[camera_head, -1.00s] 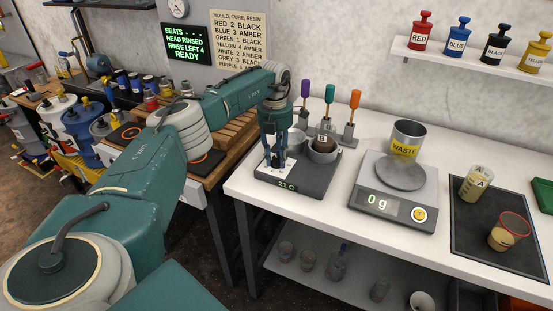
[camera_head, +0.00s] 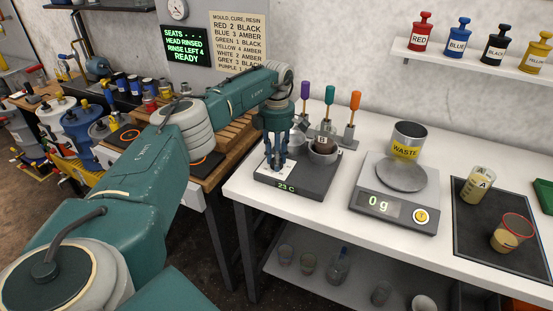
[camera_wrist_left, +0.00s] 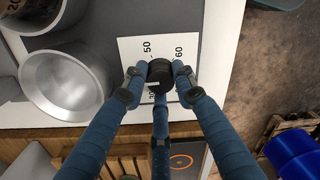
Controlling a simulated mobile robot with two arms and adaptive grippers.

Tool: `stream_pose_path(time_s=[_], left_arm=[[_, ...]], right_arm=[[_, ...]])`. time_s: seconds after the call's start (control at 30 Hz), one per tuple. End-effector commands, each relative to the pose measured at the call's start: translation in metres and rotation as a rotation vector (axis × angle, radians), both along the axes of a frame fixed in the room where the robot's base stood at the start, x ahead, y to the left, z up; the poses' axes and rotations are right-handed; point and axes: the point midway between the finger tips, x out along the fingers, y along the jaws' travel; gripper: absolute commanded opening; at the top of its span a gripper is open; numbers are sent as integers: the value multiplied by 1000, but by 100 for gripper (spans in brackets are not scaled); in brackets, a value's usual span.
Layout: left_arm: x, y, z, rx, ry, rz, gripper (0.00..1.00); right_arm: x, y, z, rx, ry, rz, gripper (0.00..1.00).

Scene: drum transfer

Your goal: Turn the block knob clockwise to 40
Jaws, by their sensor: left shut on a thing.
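The block (camera_head: 318,186) is a dark grey slab on the white bench, and its front display (camera_head: 286,187) reads 23 C. In the left wrist view the black round block knob (camera_wrist_left: 160,72) sits on a white dial plate (camera_wrist_left: 130,48). The marks 50 and 60 are readable; another, probably 30, is partly covered, and I cannot tell where the pointer stands. My left gripper (camera_head: 275,164) reaches down over the block's left part. Its blue fingers (camera_wrist_left: 160,88) are shut around the knob, as the left wrist view shows. My right gripper is out of view.
A grey bowl (camera_head: 322,155) stands on the block beside the gripper. Behind are colour-handled tools (camera_head: 328,97) in stands. To the right are a scale (camera_head: 396,207) reading 0 g, a WASTE cup (camera_head: 406,141) and a dark mat (camera_head: 480,238) with two beakers.

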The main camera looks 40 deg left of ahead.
Motion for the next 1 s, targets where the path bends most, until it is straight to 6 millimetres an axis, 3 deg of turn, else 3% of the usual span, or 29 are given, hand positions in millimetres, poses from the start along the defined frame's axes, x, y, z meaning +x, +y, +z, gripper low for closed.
stream_pose_path(time_s=[0.6, 0.63, 0.7, 1.0], left_arm=[[3, -1, 3, 0, -10, -39, 1], [3, -1, 3, 0, -10, -39, 33], [2, -1, 3, -1, -9, -39, 46], [1, 0, 2, -1, -3, -38, 46]], right_arm=[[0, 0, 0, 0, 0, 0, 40], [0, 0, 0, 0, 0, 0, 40], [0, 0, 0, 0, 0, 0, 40], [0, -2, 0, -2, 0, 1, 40]])
